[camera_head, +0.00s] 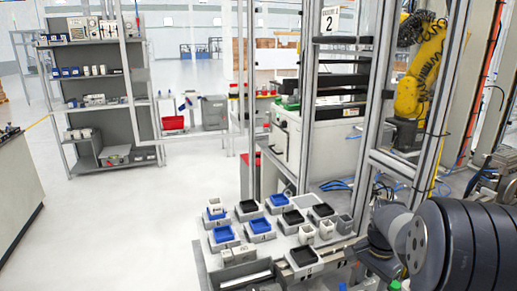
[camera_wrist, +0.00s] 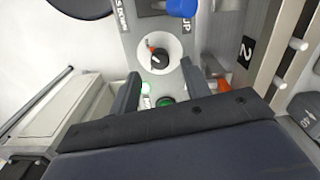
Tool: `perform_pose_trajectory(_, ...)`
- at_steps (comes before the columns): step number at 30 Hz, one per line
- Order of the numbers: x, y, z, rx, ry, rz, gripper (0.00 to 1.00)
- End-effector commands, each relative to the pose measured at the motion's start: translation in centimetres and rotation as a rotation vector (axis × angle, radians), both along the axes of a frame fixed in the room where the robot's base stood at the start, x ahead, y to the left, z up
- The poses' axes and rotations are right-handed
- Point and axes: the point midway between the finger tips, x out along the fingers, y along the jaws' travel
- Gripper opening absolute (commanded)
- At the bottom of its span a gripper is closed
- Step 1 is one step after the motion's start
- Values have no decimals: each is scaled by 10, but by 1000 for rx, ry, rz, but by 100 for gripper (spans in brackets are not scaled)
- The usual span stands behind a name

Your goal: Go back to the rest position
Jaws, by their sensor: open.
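My gripper (camera_wrist: 161,90) shows in the wrist view with its two dark fingers apart and nothing held between them. Beyond the fingers is a grey control panel (camera_wrist: 136,40) with a rotary switch (camera_wrist: 158,56) on a white round plate. A green button (camera_wrist: 165,101) and a small lit button (camera_wrist: 146,87) show between the fingers. I cannot tell whether the fingers touch the panel. In the head view my arm (camera_head: 455,245) fills the lower right corner, and my gripper cannot be made out there.
A table holds several blue trays (camera_head: 223,234) and black trays (camera_head: 303,256) beside the arm. A metal frame post (camera_head: 362,120) rises close behind it. A yellow robot arm (camera_head: 420,70) stands at the upper right. Open floor (camera_head: 130,220) lies left, before a grey shelf (camera_head: 97,90).

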Motion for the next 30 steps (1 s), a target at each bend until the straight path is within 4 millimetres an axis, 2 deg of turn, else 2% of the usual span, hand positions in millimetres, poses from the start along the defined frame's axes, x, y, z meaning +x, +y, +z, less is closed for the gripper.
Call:
perform_pose_trajectory(9,1,0,66,-2,-6,0,45)
perform_pose_trajectory(11,0,0,73,-1,-3,0,45)
perform_pose_trajectory(12,-1,0,59,2,7,0,45)
perform_pose_trajectory(27,-1,0,-40,1,4,6,45)
perform_pose_trajectory(30,0,0,-37,0,0,94,45)
